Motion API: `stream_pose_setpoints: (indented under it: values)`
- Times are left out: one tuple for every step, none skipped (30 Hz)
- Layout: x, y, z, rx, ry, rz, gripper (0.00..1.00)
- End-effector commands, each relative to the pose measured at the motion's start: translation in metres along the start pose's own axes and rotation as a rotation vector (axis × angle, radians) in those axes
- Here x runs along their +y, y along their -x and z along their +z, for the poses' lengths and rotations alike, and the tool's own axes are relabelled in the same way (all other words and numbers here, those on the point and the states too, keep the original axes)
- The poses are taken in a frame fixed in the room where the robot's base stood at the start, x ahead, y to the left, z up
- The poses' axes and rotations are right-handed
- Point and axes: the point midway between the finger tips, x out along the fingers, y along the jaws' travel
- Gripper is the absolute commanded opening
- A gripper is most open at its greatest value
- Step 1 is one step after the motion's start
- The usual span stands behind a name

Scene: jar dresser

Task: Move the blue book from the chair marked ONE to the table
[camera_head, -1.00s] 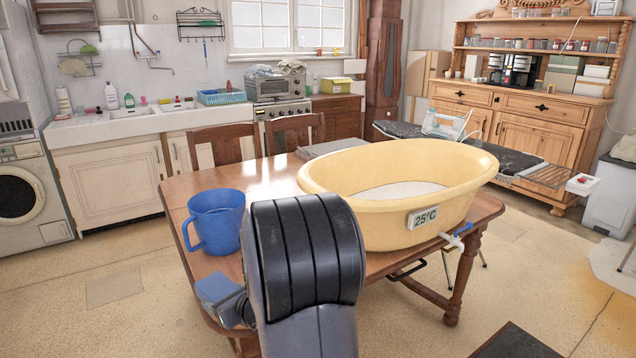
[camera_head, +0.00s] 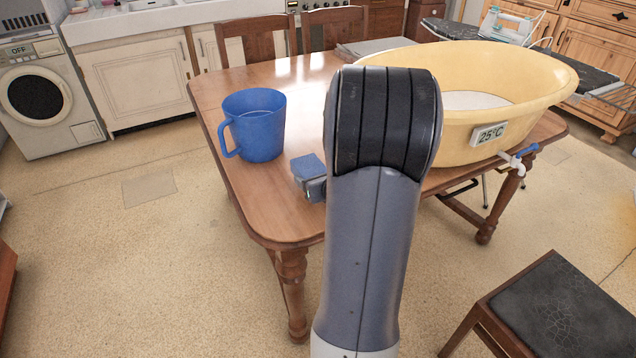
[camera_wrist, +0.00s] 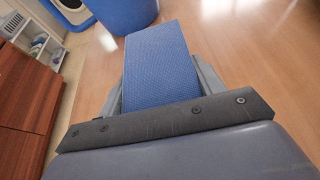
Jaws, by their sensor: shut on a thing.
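The blue book (camera_head: 307,167) is held at my gripper (camera_head: 314,188), over the near part of the wooden table (camera_head: 300,90). In the wrist view the book (camera_wrist: 160,65) stretches forward from between my gripper's jaws (camera_wrist: 160,92), which are shut on it. The table top (camera_wrist: 225,45) lies beneath it. I cannot tell whether the book touches the table. My forearm hides part of the table. No mark reading ONE shows on any chair in view.
A blue mug (camera_head: 256,127) stands just left of the book. A large yellow tub (camera_head: 455,85) fills the table's right side. A chair with a dark seat (camera_head: 565,315) stands at the lower right. Two wooden chairs (camera_head: 253,42) stand behind the table. The table's near-left corner is clear.

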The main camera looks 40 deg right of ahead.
Motion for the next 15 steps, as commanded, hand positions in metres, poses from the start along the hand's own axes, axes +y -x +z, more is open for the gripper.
stream_pose_setpoints:
  values:
    - [0.0, -0.003, -0.007, 0.001, -0.002, 0.0, 0.3]
    - [0.0, -0.005, -0.012, 0.001, -0.003, 0.0, 0.3]
    - [0.0, -0.007, -0.018, 0.001, -0.002, 0.001, 0.3]
    - [0.0, -0.009, -0.022, 0.001, -0.004, 0.001, 0.3]
    - [0.0, -0.011, -0.025, 0.001, -0.002, 0.001, 0.3]
    - [0.0, -0.012, -0.029, 0.001, -0.002, 0.001, 0.3]
    - [0.0, -0.013, -0.031, 0.0, -0.002, 0.0, 0.3]
    - [0.0, -0.014, -0.032, -0.001, -0.001, 0.0, 0.3]
    - [0.0, -0.014, -0.033, -0.002, 0.0, 0.0, 0.3]
    - [0.0, -0.014, -0.033, -0.003, 0.001, 0.0, 0.3]
    - [0.0, -0.014, -0.032, -0.003, 0.001, 0.0, 0.3]
    - [0.0, -0.013, -0.032, -0.003, 0.001, 0.0, 0.3]
    - [0.0, -0.013, -0.032, -0.003, 0.001, 0.0, 0.3]
    - [0.0, -0.013, -0.032, -0.003, 0.001, 0.0, 0.3]
    - [0.0, -0.013, -0.032, -0.003, 0.001, 0.0, 0.3]
